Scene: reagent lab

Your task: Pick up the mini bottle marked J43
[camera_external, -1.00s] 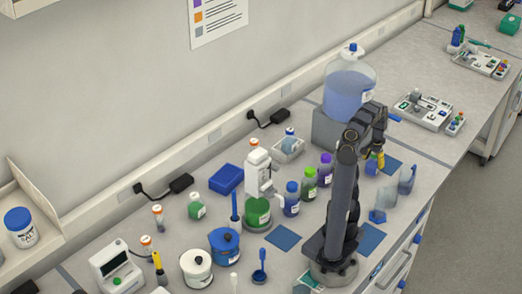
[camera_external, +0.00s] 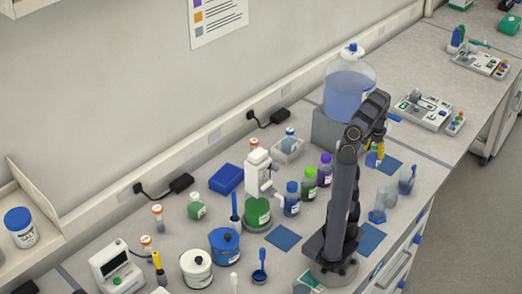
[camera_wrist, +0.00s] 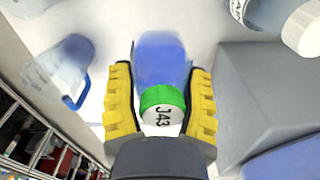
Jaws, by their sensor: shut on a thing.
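The mini bottle (camera_wrist: 162,98) has a bright green cap with a white label reading J43 and a translucent blue body. In the wrist view it sits between the two yellow fingers of my gripper (camera_wrist: 161,88), which are shut on it, the cap facing the camera. In the outside view my gripper (camera_external: 380,145) is small, above the right part of the bench near the large blue-filled carboy. The bottle is hard to make out there, partly hidden by the arm and fingers.
The carboy (camera_external: 349,92) stands on a grey block (camera_external: 327,130) close behind the gripper. Clear blue-tinted beakers (camera_external: 407,180) stand near the bench edge. Bottles with purple (camera_external: 326,160) and green (camera_external: 310,172) caps stand left of my arm.

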